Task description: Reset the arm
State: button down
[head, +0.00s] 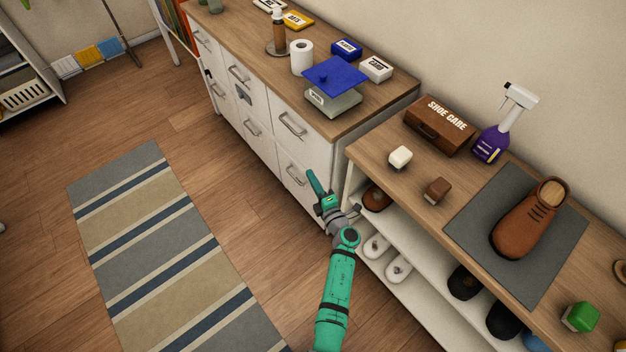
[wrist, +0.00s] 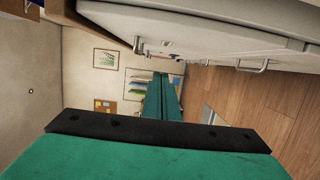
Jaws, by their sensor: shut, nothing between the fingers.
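My gripper (head: 313,183) is at the end of my green arm in the head view, in front of the white drawer cabinet (head: 263,137) near its right end. In the wrist view my gripper (wrist: 164,82) shows its two green fingers side by side, shut with nothing between them. The fingers point along the cabinet front, which shows tilted in the wrist view with its drawer handles (wrist: 252,67). From these views I cannot tell whether the fingers touch the cabinet.
To the right stands a shelf bench (head: 376,147) with shoes below. On top are a shoe care box (head: 440,125), a spray bottle (head: 505,122) and a brown shoe (head: 530,222) on a grey mat (head: 462,222). A striped rug (head: 165,240) and open floor lie left.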

jog(key=shift+s+d, duration=0.15)
jog(key=shift+s, duration=0.15)
jog(key=s+a+r+m+t+h, duration=0.1)
jog(key=s+r+m+h, duration=0.15)
jog(key=s+m, duration=0.75)
jog(key=s+a+r+m+t+h, duration=0.1)
jog(key=s+m+h, duration=0.2)
jog(key=s, duration=1.4)
jog(key=s+d+r+m+g+h, duration=0.1)
jog(key=s+r+m, duration=0.4)
jog(key=s, duration=0.5)
jog(key=s+d+r+m+g+h, duration=0.1)
jog(key=s+d+r+m, duration=0.1)
jog(key=s+r+m, duration=0.3)
jog(key=s+r, duration=0.3)
jog(key=s, duration=0.2)
jog(key=shift+s+d+r+g, duration=0.3)
jog(key=shift+s+d+g, duration=0.05)
jog(key=shift+s+g, duration=0.05)
